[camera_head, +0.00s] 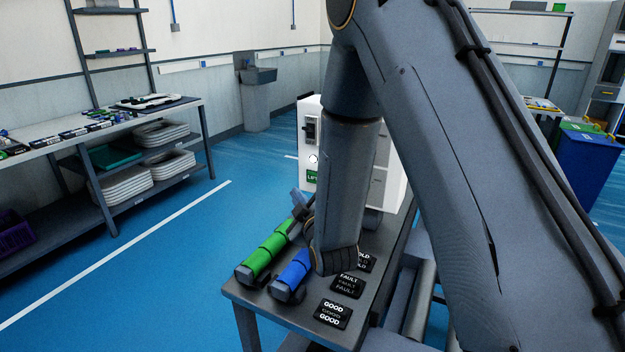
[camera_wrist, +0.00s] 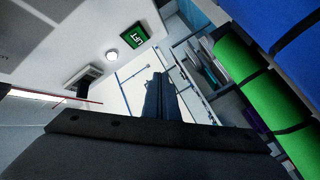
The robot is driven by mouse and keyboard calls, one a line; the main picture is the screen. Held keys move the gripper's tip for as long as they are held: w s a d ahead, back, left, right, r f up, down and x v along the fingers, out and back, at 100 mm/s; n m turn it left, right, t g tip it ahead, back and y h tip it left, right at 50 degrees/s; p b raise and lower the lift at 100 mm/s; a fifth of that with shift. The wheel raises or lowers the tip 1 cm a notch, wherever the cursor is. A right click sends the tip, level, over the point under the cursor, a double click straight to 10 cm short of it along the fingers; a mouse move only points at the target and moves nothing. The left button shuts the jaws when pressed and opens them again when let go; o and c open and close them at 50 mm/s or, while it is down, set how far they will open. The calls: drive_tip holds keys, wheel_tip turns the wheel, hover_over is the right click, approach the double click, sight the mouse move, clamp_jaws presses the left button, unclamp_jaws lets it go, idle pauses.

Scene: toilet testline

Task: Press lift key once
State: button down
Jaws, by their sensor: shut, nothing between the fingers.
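A white cabinet (camera_head: 307,110) stands at the back end of the small table. Its face carries a round white key (camera_head: 313,159) above a green LIFT label (camera_head: 313,177). The wrist view shows the key (camera_wrist: 112,56) and the label (camera_wrist: 135,36) up and left of my gripper (camera_wrist: 158,80), the picture being turned. My gripper's fingers are together and empty. In the head view my gripper (camera_head: 299,200) is low over the table, in front of and below the key, apart from it. My arm hides part of the cabinet.
A black switch (camera_head: 310,129) sits above the key. Green (camera_head: 264,254) and blue (camera_head: 292,272) cylinders lie beside my wrist. GOOD (camera_head: 333,313) and FAULT (camera_head: 348,286) plates lie on the small table (camera_head: 262,305). A workbench (camera_head: 190,108) stands left; the blue floor between is clear.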

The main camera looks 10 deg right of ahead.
sight(313, 177)
drive_tip(key=shift+w+d+b, duration=0.15)
drive_tip(key=shift+w+d, duration=0.45)
drive_tip(key=shift+w, duration=0.3)
drive_tip(key=shift+w+d+b, duration=0.2)
drive_tip(key=shift+w+d, duration=0.4)
drive_tip(key=shift+w, duration=0.3)
drive_tip(key=shift+w+d+b, duration=0.15)
drive_tip(key=shift+w+d, duration=0.45)
drive_tip(key=shift+w, duration=0.3)
drive_tip(key=shift+w, duration=0.15)
drive_tip(key=shift+w+d, duration=0.2)
drive_tip(key=shift+d, duration=0.05)
